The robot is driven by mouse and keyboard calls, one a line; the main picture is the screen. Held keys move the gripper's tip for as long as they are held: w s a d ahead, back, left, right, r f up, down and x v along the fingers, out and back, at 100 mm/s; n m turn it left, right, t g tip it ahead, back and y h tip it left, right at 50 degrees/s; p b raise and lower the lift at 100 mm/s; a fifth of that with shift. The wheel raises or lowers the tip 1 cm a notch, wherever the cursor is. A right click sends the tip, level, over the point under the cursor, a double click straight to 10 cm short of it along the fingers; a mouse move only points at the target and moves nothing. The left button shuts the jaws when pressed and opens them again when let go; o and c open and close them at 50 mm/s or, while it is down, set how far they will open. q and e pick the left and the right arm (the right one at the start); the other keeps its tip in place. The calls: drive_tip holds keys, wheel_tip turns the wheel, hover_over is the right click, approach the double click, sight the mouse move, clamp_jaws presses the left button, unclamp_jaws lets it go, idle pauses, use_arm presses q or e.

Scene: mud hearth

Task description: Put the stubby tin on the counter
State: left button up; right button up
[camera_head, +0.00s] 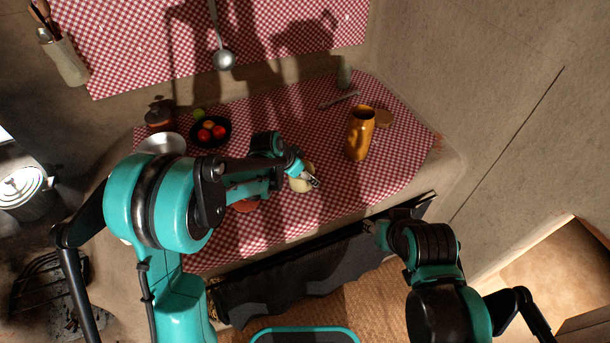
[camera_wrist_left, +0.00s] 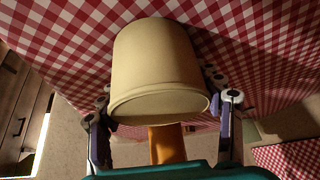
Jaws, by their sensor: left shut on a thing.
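The stubby tin is a short cream cylinder (camera_head: 298,184), seen over the checked cloth on the counter (camera_head: 392,178) in the head view. In the left wrist view the tin (camera_wrist_left: 158,65) fills the middle, between the two fingers. My left gripper (camera_head: 310,177) is shut on it; the gripper also shows in the wrist view (camera_wrist_left: 163,112). I cannot tell whether the tin touches the cloth. My right gripper (camera_head: 381,234) is in front of the counter at the right, away from the tin; its fingers are too unclear to read.
A dark bowl of fruit (camera_head: 222,139), a brown pot (camera_head: 159,118) and a pale dish (camera_head: 162,142) are at the left. The cloth right of the jug is clear.

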use_arm(q)
drive_tip(key=shift+r, duration=0.1)
drive_tip(key=shift+f, duration=0.2)
drive_tip(key=o, duration=1.2)
drive_tip(key=shift+r, duration=0.1)
